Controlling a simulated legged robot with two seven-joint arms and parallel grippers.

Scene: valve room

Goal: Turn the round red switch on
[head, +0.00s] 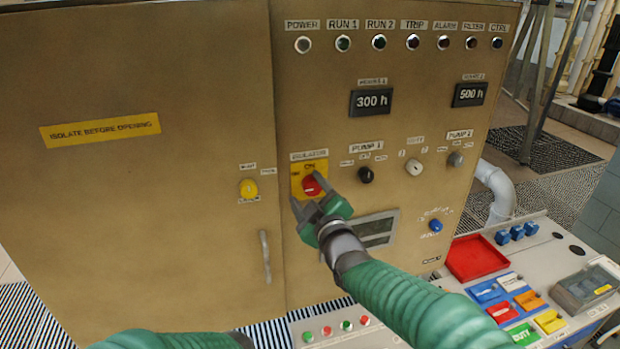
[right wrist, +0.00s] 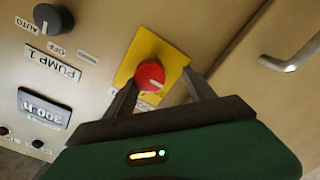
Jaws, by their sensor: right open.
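The round red switch (head: 311,186) sits on a yellow plate (head: 298,180) under the ISOLATOR label on the cabinet front, with ON printed above it. It also shows in the right wrist view as a red knob (right wrist: 149,75) with a short white mark. My right gripper (head: 307,197) is open, its fingers on either side of the switch's lower part. In the right wrist view the fingertips (right wrist: 162,88) flank the red knob; I cannot tell whether they touch it. My left gripper is not in view; only a green part of my arm shows at the bottom left.
A yellow knob (head: 248,188) and a door handle (head: 265,257) are left of the switch. A black PUMP 1 knob (head: 366,175) is to its right, and a display window (head: 377,229) is below right. A desk with a red tray (head: 476,258) and coloured buttons stands at lower right.

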